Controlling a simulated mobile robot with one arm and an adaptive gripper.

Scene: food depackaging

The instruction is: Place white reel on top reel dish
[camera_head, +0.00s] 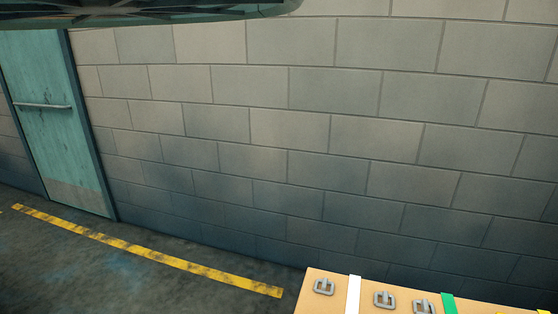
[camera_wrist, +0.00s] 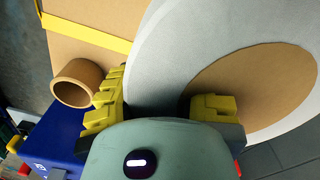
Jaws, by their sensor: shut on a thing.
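The white reel (camera_wrist: 172,55) fills the upper right of the wrist view, a large pale disc with a brown round centre (camera_wrist: 262,80). My gripper (camera_wrist: 160,97), with yellow fingertips, is shut on the reel. One finger is at the reel's outer left edge and the other is over the edge of the brown centre. Part of the reel is outside the frame. The head view shows neither the reel nor my gripper. I cannot identify the top reel dish in either view.
A brown cardboard ring (camera_wrist: 58,88) and a blue object (camera_wrist: 62,140) lie left of my gripper. A cardboard surface with a yellow strap (camera_wrist: 85,28) is behind. The head view shows a strapped box (camera_head: 335,303), a block wall (camera_head: 300,130), a teal door (camera_head: 55,130) and open floor (camera_head: 110,285).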

